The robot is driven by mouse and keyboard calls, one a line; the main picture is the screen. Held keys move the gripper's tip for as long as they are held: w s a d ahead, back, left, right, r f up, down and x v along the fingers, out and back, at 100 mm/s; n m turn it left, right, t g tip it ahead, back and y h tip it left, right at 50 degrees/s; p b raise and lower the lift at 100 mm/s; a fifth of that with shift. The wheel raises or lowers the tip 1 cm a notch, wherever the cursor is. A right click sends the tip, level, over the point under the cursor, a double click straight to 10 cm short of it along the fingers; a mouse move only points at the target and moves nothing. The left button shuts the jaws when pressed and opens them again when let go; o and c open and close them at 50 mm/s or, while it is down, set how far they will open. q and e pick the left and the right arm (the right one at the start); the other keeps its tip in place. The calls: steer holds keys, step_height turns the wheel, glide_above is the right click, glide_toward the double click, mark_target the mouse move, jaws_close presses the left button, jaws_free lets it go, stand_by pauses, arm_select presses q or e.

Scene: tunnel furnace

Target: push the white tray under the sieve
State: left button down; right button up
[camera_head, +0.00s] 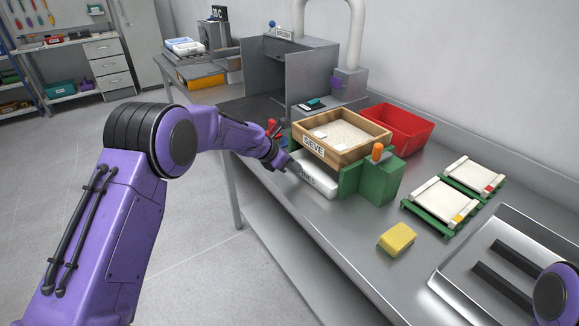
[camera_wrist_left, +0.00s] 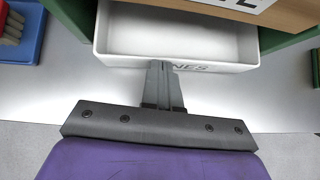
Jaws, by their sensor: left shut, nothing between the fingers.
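The white tray (camera_head: 318,180) sits on the steel bench, partly under the wooden sieve (camera_head: 340,136), with its front part sticking out. In the left wrist view the white tray (camera_wrist_left: 178,42) shows its empty inside and lettered front wall, and the sieve's edge (camera_wrist_left: 285,12) is above its far part. My left gripper (camera_head: 291,167) is shut and empty, with its fingertips at the tray's front wall; they also show in the left wrist view (camera_wrist_left: 160,66). Whether they touch the wall I cannot tell. My right gripper is not in view; only part of my right arm shows at the lower right.
Green supports (camera_head: 370,182) hold the sieve on either side of the tray. A red bin (camera_head: 402,130) stands behind. A yellow sponge (camera_head: 397,239), white slabs on green racks (camera_head: 440,203) and a metal basin (camera_head: 480,262) lie to the right. A blue container (camera_wrist_left: 22,35) is at the left.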

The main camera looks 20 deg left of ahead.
arm_select(q)
steer(key=shift+s+a, duration=0.1)
steer(key=shift+a, duration=0.1)
steer(key=shift+s+a+r+p, duration=0.2)
steer(key=shift+s+a+p, duration=0.55)
steer(key=shift+s+p, duration=0.35)
steer(key=s+f+v, duration=0.1)
steer(key=v, duration=0.9)
steer(key=a+f+m+t+y, duration=0.1)
steer(key=a+f+m+y, duration=0.15)
steer(key=a, duration=0.25)
steer(key=s+a+f+m+g+y, duration=0.1)
steer(key=s+f+m+y, duration=0.75)
steer(key=f, duration=0.55)
steer(key=s+d+f+m+g, duration=0.1)
steer(key=s+f, duration=0.4)
steer(key=s, duration=0.6)
steer(key=s+d+f+m+g+h, duration=0.1)
steer(key=s+d+f+m, duration=0.3)
steer(key=s, duration=0.7)
steer(key=s+d+f+m+g+h, duration=0.1)
steer(key=s+f+m, duration=0.4)
steer(key=s, duration=0.6)
steer(key=shift+d+f+m+g+b, duration=0.35)
steer(key=shift+d+f+g, duration=0.15)
steer(key=shift+d+f, duration=0.25)
